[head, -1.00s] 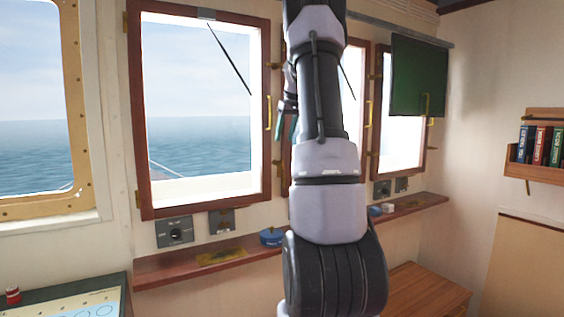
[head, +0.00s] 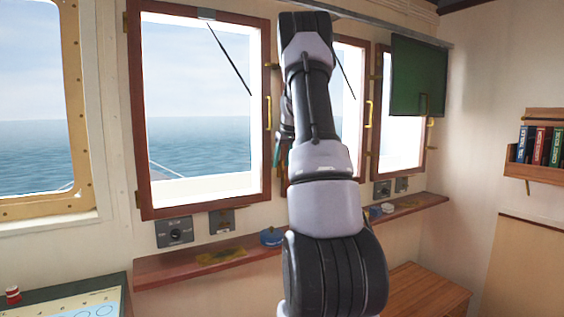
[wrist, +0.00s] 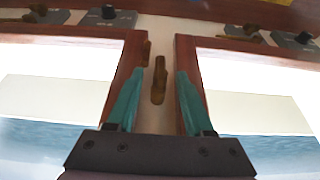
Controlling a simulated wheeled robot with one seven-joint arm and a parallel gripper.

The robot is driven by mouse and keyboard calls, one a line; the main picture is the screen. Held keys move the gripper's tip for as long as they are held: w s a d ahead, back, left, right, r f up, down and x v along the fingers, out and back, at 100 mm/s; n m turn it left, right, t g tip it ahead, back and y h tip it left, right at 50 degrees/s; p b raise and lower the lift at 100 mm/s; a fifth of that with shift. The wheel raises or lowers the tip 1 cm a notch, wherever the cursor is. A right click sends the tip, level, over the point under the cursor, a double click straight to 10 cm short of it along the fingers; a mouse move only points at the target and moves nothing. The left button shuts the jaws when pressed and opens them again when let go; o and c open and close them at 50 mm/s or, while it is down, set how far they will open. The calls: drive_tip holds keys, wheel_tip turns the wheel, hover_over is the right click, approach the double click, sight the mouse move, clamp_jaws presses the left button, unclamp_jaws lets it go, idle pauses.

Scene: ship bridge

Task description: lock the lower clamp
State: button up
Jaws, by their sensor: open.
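In the wrist view, which is upside down, a brass clamp handle (wrist: 159,82) stands lengthwise on the pale strip between two brown window frames. It lies between the teal fingertips of my gripper (wrist: 158,74), which are apart; I cannot tell whether either touches it. A smaller brass piece (wrist: 146,51) sits beside it at the edge of the left-hand frame. In the head view, my gripper (head: 281,160) is mostly hidden by my arm, at the right edge of the left window (head: 265,180). A brass handle (head: 268,113) shows higher on that edge. The lower clamp is hidden there.
A wooden ledge (head: 165,268) runs below the windows with a blue round object (head: 272,237) on it. A green panel (head: 418,75) hangs at the right window. A bookshelf (head: 540,172) is on the right wall. A chart table (head: 75,305) stands lower left.

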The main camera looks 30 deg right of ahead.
clamp_jaws()
drive_tip(key=shift+d+y, duration=0.1)
drive_tip(key=shift+y, duration=0.2)
drive_tip(key=shift+d+f+m+t+y, duration=0.35)
drive_tip(key=shift+m+t+y, duration=0.3)
drive_tip(key=shift+y, duration=1.95)
drive_tip(key=shift+d+f+m+t+y, duration=0.35)
drive_tip(key=shift+m+y, duration=0.55)
drive_tip(key=shift+y, duration=1.7)
drive_tip(key=shift+d+f+m+t+y, duration=0.3)
drive_tip(key=shift+m+t+y, duration=0.4)
drive_tip(key=shift+y, duration=1.9)
drive_tip(key=shift+a, duration=0.1)
